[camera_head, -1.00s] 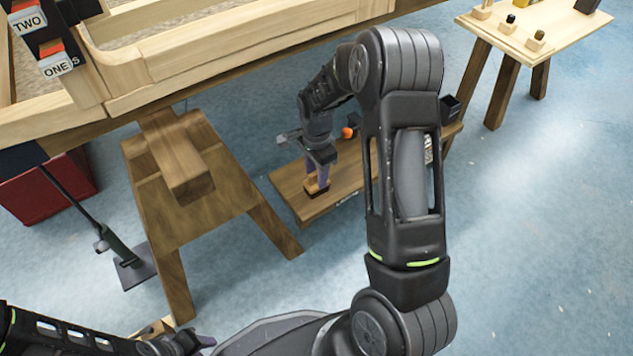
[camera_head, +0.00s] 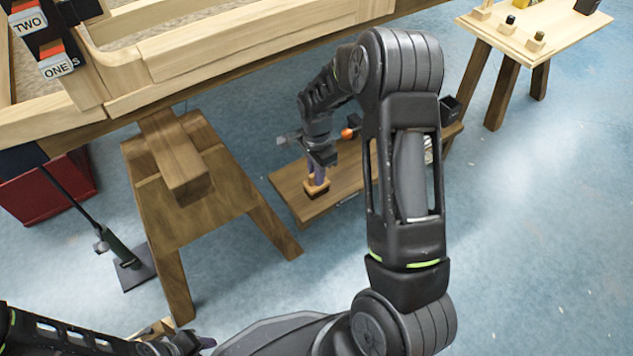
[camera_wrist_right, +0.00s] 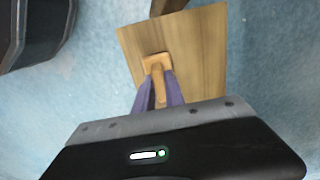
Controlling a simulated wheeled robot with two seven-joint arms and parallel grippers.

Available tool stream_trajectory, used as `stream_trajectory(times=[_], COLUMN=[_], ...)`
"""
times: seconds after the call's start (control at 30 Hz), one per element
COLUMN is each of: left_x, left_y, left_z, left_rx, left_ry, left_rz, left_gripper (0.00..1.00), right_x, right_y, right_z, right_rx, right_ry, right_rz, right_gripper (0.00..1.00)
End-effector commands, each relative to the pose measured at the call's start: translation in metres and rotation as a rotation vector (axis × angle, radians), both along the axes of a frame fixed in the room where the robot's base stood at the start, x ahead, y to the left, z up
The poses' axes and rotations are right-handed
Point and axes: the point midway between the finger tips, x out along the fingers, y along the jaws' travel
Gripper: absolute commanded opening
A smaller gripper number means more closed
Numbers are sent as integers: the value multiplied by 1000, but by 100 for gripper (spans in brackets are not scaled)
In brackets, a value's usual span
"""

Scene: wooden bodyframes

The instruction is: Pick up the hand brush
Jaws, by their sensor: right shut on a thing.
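The hand brush (camera_head: 315,189) has a light wooden body and dark bristles. It is at the left part of a low wooden bench (camera_head: 350,179). My right gripper (camera_head: 318,172) is above it with its purple fingers pointing down, shut on the brush's wooden handle. In the right wrist view, the brush's handle (camera_wrist_right: 158,80) is between the two purple fingers. I cannot tell whether the brush touches the bench or is slightly above it. My left gripper (camera_head: 190,342) is at the bottom left, partly in view, and its opening is unclear.
An orange object (camera_head: 348,133) and a dark box (camera_head: 450,110) are farther back by the bench. A wooden trestle (camera_head: 205,210) stands left of the bench. A small table (camera_head: 560,28) stands at the top right. Blue floor is clear at right.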

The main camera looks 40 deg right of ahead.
Motion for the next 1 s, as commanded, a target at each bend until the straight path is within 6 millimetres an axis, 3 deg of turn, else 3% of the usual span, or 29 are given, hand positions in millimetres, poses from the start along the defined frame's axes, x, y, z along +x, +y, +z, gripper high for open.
stream_trajectory(times=[0.47, 1.0], left_x=[0, -7], left_y=[0, 0], left_z=[3, 41], left_rx=[0, -4], left_ry=[1, 18], left_rz=[0, -10], left_gripper=[34, 34], right_x=[0, 0], right_y=[0, 0], right_z=[6, 94], right_rx=[0, 0], right_ry=[-2, -1], right_rz=[0, -1], right_gripper=[0, 0])
